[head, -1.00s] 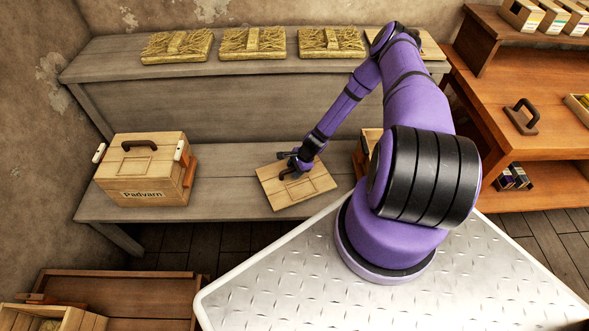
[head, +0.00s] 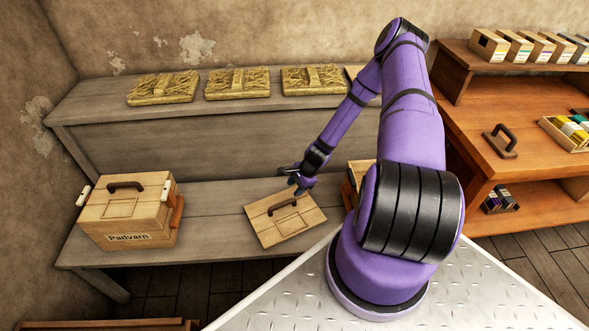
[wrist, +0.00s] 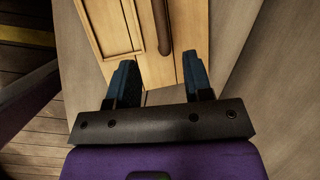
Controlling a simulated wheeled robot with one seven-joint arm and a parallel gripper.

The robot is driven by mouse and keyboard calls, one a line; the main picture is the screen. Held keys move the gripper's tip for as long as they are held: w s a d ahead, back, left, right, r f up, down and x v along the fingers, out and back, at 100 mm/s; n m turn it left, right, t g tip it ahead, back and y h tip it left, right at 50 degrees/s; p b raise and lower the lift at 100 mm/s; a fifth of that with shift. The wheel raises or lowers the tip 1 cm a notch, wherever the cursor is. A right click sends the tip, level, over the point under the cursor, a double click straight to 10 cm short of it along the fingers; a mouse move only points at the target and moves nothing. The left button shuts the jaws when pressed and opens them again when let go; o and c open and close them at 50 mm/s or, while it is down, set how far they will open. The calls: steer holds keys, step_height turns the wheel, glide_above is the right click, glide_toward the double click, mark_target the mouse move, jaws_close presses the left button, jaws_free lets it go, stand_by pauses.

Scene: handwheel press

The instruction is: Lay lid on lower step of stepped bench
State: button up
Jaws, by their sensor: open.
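A flat pale wooden lid (head: 300,223) with a dark brown handle (head: 284,203) lies flat on the lower step (head: 218,218) of the grey stepped bench. The lid also shows in the wrist view (wrist: 105,35), with its handle (wrist: 162,25) running up between the finger lines. My gripper (head: 294,181) is open and empty, just behind the lid's far edge in the head view and apart from the handle. In the wrist view both dark fingers of my gripper (wrist: 158,68) are spread with nothing between them.
A wooden box labelled Padvarn (head: 128,212) stands left on the lower step. Another box (head: 351,182) is partly hidden behind my arm. Straw-coloured bundles (head: 238,83) lie on the upper step. An orange-brown shelf unit (head: 480,125) with boxes stands right. Bench between the lid and the Padvarn box is clear.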

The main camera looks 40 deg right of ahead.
steer(key=w+r+n+h, duration=0.1)
steer(key=w+r+n, duration=0.15)
steer(key=r, duration=0.75)
steer(key=w+r+n, duration=0.2)
steer(key=r+n, duration=0.2)
steer(key=r, duration=0.6)
steer(key=s+a+r+n+h, duration=0.1)
steer(key=a+r+n, duration=0.2)
steer(key=r, duration=0.8)
steer(key=s+a+r+n+h, duration=0.1)
steer(key=a+r+n, duration=0.15)
steer(key=r, duration=0.85)
steer(key=s+a+r+n+h, duration=0.1)
steer(key=s+a+r+n, duration=0.1)
steer(key=s+a+r, duration=0.35)
steer(key=s+a+r+n, duration=0.25)
steer(key=s+r, duration=0.35)
steer(key=r, duration=0.5)
steer(key=s+a+r+n+t, duration=0.1)
steer(key=s+a+r, duration=0.1)
steer(key=s, duration=0.5)
steer(key=s+a+r+n+t, duration=0.1)
steer(key=s+r, duration=0.3)
steer(key=s, duration=0.4)
steer(key=shift+s+a+n, duration=0.15)
steer(key=shift+a+n, duration=0.2)
steer(key=shift+n, duration=0.4)
